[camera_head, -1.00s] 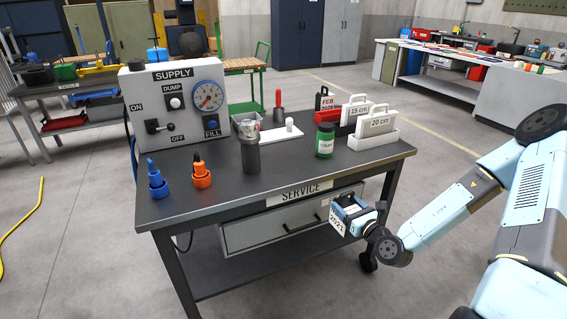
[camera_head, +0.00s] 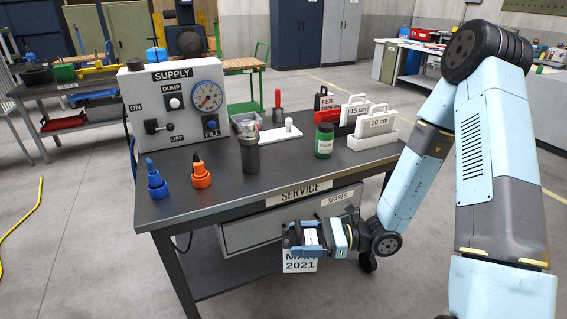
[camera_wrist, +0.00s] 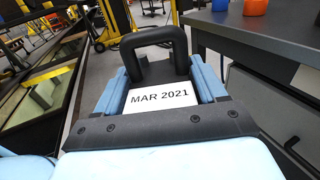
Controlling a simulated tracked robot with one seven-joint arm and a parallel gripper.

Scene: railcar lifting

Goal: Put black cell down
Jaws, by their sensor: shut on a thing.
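The black cell (camera_wrist: 155,68) has a black loop handle and a white label reading MAR 2021. My gripper (camera_wrist: 160,82) is shut on it, with blue fingers on both sides, in the wrist view. In the head view my gripper (camera_head: 313,236) holds the cell in front of the service bench (camera_head: 225,192), below its top and before the drawer front. The cell's label (camera_head: 300,264) faces the camera and hangs nearly upright. Most of the cell's body is hidden behind my gripper.
On the bench a dark FEB tagged piece (camera_head: 324,101) stands in a red holder, beside white 15 cm and 20 cm pieces (camera_head: 372,134). A green jar (camera_head: 324,142), a dark cylinder (camera_head: 250,155) and a supply panel (camera_head: 178,100) also stand there. The bench's front right top is clear.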

